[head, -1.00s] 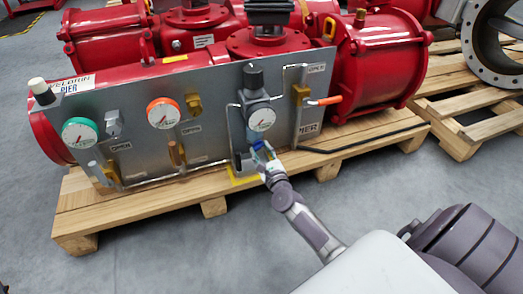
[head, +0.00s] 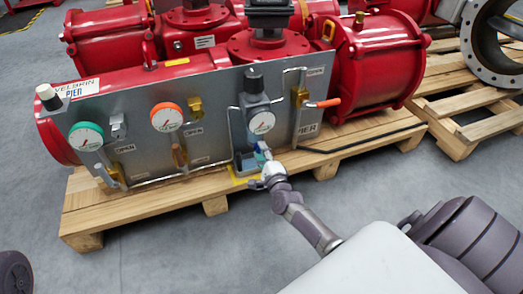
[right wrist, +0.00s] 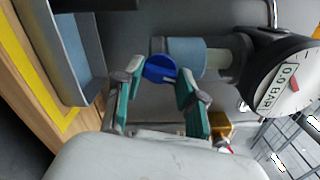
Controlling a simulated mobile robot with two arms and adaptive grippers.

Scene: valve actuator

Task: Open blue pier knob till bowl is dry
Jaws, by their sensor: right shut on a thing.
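The blue knob (right wrist: 160,68) sits at the end of a pale blue and clear cylinder below a gauge in the right wrist view. My right gripper (right wrist: 158,82) has its teal fingers on either side of the knob and is shut on it. In the head view my right gripper (head: 263,156) is at the panel's lower edge, under the gauge (head: 261,122), and hides the knob. A grey-blue open tray, likely the bowl (right wrist: 92,62), lies beside the knob; any liquid inside cannot be made out. My left gripper is not in view.
The grey panel (head: 215,88) carries other gauges, an orange-handled valve (head: 325,103) and brass fittings close by. Red actuator cylinders (head: 385,65) stand behind it on a wooden pallet (head: 345,143). The grey floor in front is clear.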

